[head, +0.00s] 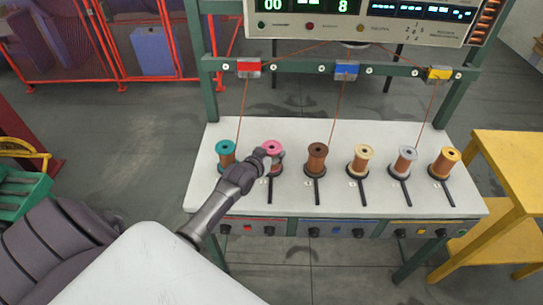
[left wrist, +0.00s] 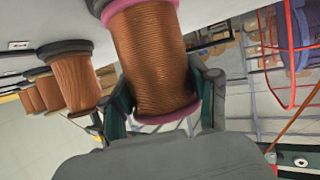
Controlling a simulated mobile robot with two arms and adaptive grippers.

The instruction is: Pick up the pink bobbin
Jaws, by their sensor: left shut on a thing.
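The pink bobbin (head: 273,147), wound with copper wire, stands second from the left in the row on the white table (head: 240,134). My left gripper (head: 263,159) reaches it from the front and covers much of its body in the head view. In the left wrist view, which looks upside down, the pink bobbin (left wrist: 150,62) sits between the two fingers (left wrist: 163,100), which are shut on it near one pink flange. A dark base shows by its other flange; I cannot tell whether they touch. My right gripper is not in view.
A teal bobbin (head: 226,154) is close on the left, and a brown bobbin (head: 316,158) on the right. Several more bobbins stand further right. Wires run up to a green frame (head: 210,95). A yellow table (head: 512,150) stands at the right.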

